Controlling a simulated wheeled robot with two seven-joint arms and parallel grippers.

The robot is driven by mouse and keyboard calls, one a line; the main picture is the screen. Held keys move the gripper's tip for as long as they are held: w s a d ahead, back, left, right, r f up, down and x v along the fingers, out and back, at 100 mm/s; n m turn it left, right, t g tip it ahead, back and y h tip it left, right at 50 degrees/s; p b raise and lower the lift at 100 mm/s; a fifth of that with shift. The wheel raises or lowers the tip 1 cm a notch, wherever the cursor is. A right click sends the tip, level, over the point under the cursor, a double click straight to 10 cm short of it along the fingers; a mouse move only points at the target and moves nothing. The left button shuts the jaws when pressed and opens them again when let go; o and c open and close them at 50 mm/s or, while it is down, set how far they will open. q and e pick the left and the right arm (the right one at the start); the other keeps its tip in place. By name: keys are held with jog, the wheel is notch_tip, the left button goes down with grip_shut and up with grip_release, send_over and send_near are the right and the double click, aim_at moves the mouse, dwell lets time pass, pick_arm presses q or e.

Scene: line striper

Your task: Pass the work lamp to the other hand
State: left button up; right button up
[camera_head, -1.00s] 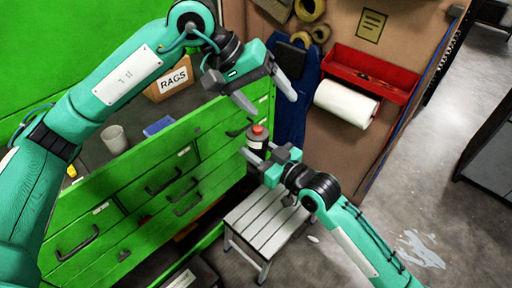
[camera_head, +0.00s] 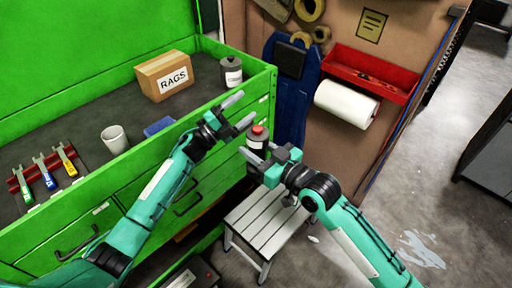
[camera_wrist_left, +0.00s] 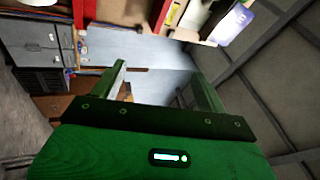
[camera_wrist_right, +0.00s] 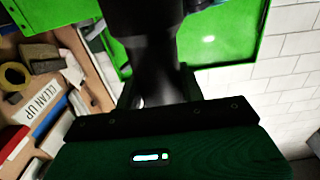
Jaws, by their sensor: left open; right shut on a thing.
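The work lamp (camera_head: 257,141), a dark cylinder with a red top and a pale label, stands roughly upright in my right gripper (camera_head: 260,154), in front of the green bench's right end. The right gripper is shut on it. In the right wrist view the lamp (camera_wrist_right: 155,65) is a large black shape between the fingers, its ends cut off or hidden. My left gripper (camera_head: 240,109) is open and empty, just above and left of the lamp, apart from it. In the left wrist view the two fingers (camera_wrist_left: 160,80) are spread with nothing between them.
The green bench (camera_head: 100,185) carries a RAGS box (camera_head: 165,76), a grey can (camera_head: 231,71), a cup (camera_head: 114,139) and a rack of coloured tools (camera_head: 45,172). A slatted stool (camera_head: 265,220) stands below the right gripper. A paper roll (camera_head: 346,103) hangs on the wall.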

pick_arm(q)
notch_tip(320, 180, down, 15)
jog(key=s+n+t+y, duration=0.2)
jog(key=n+y, duration=0.3)
jog(key=n, duration=0.3)
jog(key=s+a+f+n+g+y, duration=0.1)
jog(key=s+a+f+n+y, duration=0.3)
jog(key=f, duration=0.7)
jog(key=s+a+f+n+g+y, duration=0.1)
jog(key=s+a+f+n+y, duration=0.15)
jog(key=s+f, duration=0.55)
jog(key=s+a+f+n+g+y, duration=0.2)
jog(key=s+f+n, duration=0.15)
jog(key=f, duration=0.95)
jog(key=s+a+f+n+g+y, duration=0.2)
jog(key=s+a+f+g, duration=0.1)
jog(key=s+f, duration=0.6)
jog(key=s+a+f+n+g+y, duration=0.1)
jog(key=s+a+f+n+g, duration=0.15)
jog(key=s+f, duration=0.65)
jog(key=s+a+f+n+g, duration=0.1)
jog(key=s+f+g, duration=0.1)
jog(key=s, duration=1.2)
jog(key=s+a+f+n+g+y, duration=0.1)
jog(key=s+a+f+g, duration=0.1)
jog(key=s, duration=1.1)
jog(key=shift+s+f+g, duration=0.25)
jog(key=shift+s+g, duration=0.1)
jog(key=shift+g, duration=0.2)
jog(key=shift+n+y, duration=0.25)
